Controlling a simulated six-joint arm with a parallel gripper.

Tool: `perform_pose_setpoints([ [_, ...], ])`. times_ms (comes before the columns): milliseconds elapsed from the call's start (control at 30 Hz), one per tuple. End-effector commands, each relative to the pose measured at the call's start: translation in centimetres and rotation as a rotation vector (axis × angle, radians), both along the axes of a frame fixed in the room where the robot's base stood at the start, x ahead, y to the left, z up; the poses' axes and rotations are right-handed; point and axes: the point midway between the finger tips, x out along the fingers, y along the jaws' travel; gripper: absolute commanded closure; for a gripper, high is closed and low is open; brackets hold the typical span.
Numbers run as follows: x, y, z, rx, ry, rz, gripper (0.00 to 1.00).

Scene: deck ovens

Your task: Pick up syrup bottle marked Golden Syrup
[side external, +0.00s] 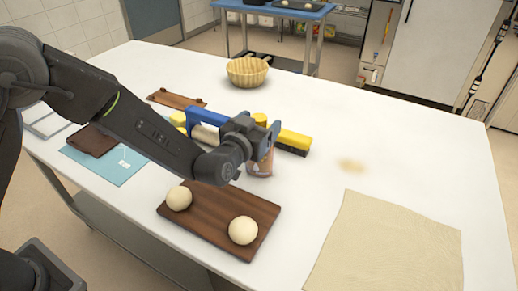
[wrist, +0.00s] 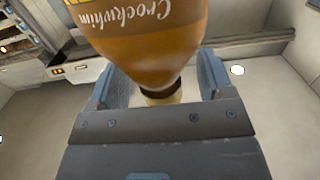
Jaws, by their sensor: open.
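An amber-brown bottle (wrist: 150,55) fills the top of the wrist view, upside down in the picture. Its label reads "Crockwhim"; the words Golden Syrup are not readable. Its narrow neck with a dark band (wrist: 160,92) lies between the two jaws. In the side view the bottle (side external: 261,163) stands on the table, mostly hidden behind my gripper (side external: 262,134), with a yellow part (side external: 260,118) showing above. My gripper is open, its jaws on either side of the bottle's upper part; I cannot tell whether they touch it.
A dark wooden board (side external: 215,207) with two dough balls lies in front. A yellow brush (side external: 293,141) is just right of the bottle. A dough sheet (side external: 390,245) lies at the right. The table's back right is clear.

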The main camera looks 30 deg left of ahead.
Motion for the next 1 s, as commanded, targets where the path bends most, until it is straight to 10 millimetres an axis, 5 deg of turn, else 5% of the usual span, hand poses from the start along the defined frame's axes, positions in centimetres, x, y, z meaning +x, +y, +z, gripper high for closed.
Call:
perform_pose_setpoints([
  [400, 1.7, 0.0, -0.1, 0.001, 0.001, -0.002, 0.27],
  [1000, 1.6, 0.0, 0.0, 0.0, 0.0, -0.002, 0.84],
])
